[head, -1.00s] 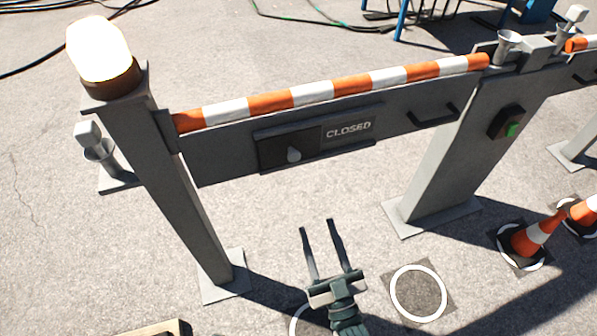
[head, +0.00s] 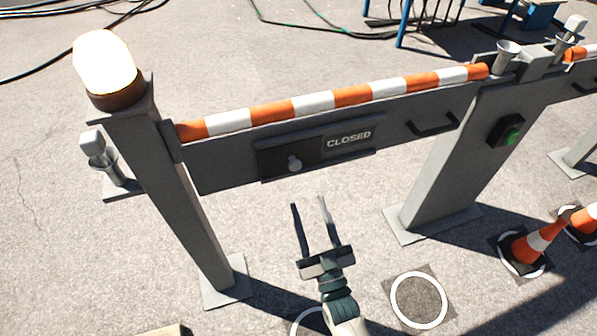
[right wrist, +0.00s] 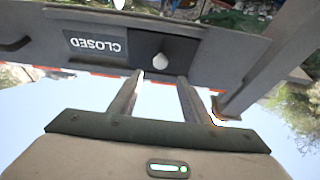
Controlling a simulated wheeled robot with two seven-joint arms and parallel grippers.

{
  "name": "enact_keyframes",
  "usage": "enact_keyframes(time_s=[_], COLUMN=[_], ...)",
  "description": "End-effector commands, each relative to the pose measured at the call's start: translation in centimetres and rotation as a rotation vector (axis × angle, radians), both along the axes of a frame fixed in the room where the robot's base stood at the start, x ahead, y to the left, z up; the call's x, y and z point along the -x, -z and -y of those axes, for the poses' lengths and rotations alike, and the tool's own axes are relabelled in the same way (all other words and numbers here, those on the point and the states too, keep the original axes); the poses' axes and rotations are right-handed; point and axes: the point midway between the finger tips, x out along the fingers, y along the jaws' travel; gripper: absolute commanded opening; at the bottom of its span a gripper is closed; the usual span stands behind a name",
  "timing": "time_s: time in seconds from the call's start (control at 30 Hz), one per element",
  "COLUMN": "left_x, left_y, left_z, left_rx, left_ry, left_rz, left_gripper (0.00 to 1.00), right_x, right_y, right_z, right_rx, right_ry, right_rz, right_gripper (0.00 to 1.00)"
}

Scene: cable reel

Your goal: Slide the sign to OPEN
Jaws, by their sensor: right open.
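The sliding sign (head: 349,140) reads CLOSED and is set in a dark frame on the grey barrier panel (head: 222,166). A pale knob (head: 294,163) sticks out on the dark plate left of the lettering. In the right wrist view the sign (right wrist: 95,44) appears upside down, with the knob (right wrist: 160,60) to its right. My right gripper (head: 308,200) is open and empty, below and in front of the knob, apart from it. Its two fingers (right wrist: 160,88) point toward the panel in the right wrist view, roughly either side of the knob's line. My left gripper is not in view.
An orange and white striped bar (head: 330,98) tops the panel. A lit lamp (head: 105,65) stands on the left post. A black handle (head: 433,125) and a green button box (head: 508,132) are to the right. Traffic cones (head: 538,241) stand at lower right.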

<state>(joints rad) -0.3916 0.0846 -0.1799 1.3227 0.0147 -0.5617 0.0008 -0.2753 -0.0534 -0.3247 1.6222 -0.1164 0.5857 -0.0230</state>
Motion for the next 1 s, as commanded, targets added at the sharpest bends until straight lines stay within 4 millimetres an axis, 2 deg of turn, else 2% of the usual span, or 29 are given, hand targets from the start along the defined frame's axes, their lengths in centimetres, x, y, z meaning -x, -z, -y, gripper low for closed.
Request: enact_keyframes(time_s=[0.3,0.5,0.7,1.0], left_x=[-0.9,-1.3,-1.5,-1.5], left_y=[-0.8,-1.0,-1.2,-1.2], left_z=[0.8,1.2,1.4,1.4], left_rx=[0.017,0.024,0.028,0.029], left_ry=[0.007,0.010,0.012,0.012], left_rz=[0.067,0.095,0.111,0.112], left_gripper=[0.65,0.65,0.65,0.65], right_x=[-5.1,-7.4,-8.3,-8.4], right_y=[-2.4,-3.3,-3.6,-3.6], right_z=[-1.6,-2.4,-2.7,-2.7], right_rx=[0.000,0.000,0.000,0.000], right_ry=[0.000,0.000,0.000,0.000], right_rz=[0.002,0.002,-0.001,-0.001], right_gripper=[0.44,0.44,0.44,0.44])
